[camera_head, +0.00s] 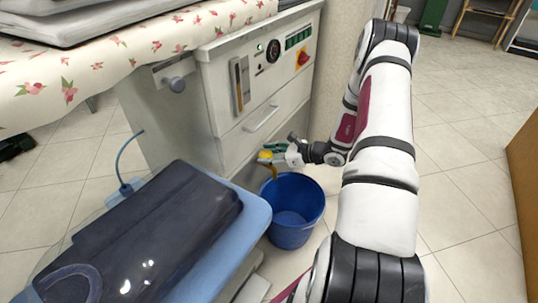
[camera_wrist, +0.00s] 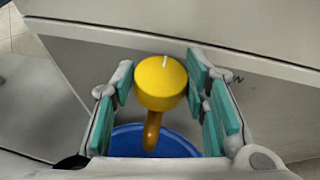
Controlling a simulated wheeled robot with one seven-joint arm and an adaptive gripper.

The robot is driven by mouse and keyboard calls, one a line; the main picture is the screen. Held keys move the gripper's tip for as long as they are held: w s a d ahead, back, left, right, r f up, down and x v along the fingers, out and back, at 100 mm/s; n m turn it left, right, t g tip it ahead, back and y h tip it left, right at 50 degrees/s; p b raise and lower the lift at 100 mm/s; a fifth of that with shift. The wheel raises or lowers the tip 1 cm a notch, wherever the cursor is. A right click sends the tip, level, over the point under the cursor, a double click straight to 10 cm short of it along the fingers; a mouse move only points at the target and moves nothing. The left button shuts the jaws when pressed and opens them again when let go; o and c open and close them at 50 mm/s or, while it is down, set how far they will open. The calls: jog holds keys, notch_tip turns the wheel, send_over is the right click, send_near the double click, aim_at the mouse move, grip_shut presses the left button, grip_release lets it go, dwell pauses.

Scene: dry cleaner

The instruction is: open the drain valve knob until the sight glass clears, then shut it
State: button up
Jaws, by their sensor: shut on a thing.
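The drain valve knob is a round yellow knob (camera_wrist: 162,82) low on the machine's front, with a white mark near its top edge. It also shows in the head view (camera_head: 265,155).
A blue bucket (camera_head: 295,206) stands on the floor under the spout. A drawer handle (camera_head: 262,119) and a control panel with a red switch (camera_head: 303,58) are above.

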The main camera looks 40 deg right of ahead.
jog(key=m+h, duration=0.1)
jog(key=h, duration=0.1)
jog(key=m+t+h, duration=0.1)
jog(key=m, duration=0.1)
jog(key=m+h, duration=0.2)
jog(key=shift+s+a+h, duration=0.15)
jog(key=shift+a+h, duration=0.15)
jog(key=shift+a, duration=0.05)
jog(key=shift+m+h+p, duration=0.7)
jog(key=shift+m+h, duration=0.5)
jog(key=shift+h, duration=0.5)
jog(key=o, duration=1.1)
jog(key=shift+o, duration=0.2)
jog(key=v, duration=1.2)
jog(key=shift+d+f, duration=0.1)
jog(key=shift+f, duration=0.05)
